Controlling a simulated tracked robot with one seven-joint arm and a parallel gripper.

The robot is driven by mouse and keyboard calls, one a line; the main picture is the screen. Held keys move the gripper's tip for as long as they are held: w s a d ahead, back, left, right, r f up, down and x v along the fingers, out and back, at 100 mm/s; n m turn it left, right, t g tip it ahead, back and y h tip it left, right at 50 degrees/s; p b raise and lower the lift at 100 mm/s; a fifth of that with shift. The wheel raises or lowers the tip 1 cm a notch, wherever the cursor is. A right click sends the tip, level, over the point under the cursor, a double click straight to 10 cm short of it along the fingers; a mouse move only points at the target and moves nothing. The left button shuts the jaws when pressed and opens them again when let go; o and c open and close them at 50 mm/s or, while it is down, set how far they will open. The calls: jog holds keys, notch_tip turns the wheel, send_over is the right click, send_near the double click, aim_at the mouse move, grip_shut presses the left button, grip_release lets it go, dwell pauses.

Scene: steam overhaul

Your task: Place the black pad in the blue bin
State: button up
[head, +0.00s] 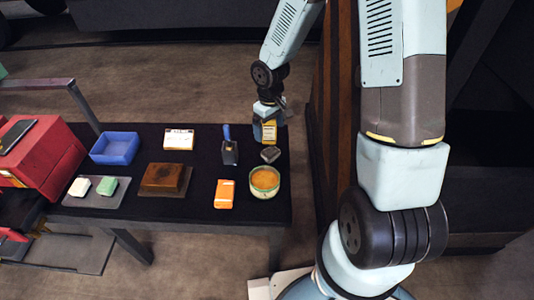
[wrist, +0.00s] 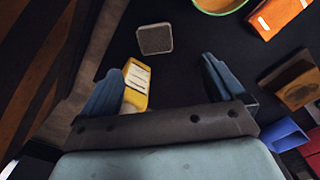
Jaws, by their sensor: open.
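The black pad (head: 270,154) is a small dark square with a lighter edge. It lies on the dark table near its right edge, and in the wrist view (wrist: 155,39) it is ahead of my fingertips. The blue bin (head: 115,160) is an open, shallow box at the table's left; part of it shows at lower right in the wrist view (wrist: 284,136). My gripper (wrist: 161,72) is open, its fingers spread with nothing gripped. In the head view it is over the table's back right corner, behind the pad.
A yellow box (wrist: 136,84) is close beside my left finger; contact is unclear. A bowl (head: 264,191) and orange packet (head: 225,194) are near the pad. A trowel (head: 230,152), white card (head: 179,139) and brown block (head: 164,179) lie between pad and bin. A red case (head: 50,160) is left.

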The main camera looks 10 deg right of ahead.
aim_at(271, 151)
jog(key=f, duration=0.5)
jog(key=d+f, duration=0.1)
jog(key=f, duration=0.1)
jog(key=shift+w+f, duration=0.15)
jog(key=shift+f, duration=0.25)
jog(key=shift+w+a+f, duration=0.1)
jog(key=shift+w+f, duration=0.05)
jog(key=shift+f, duration=1.3)
jog(key=shift+w+a+f, duration=0.1)
jog(key=shift+w+f, duration=0.05)
jog(key=shift+f, duration=1.3)
jog(key=shift+c, duration=0.2)
jog(key=c, duration=1.2)
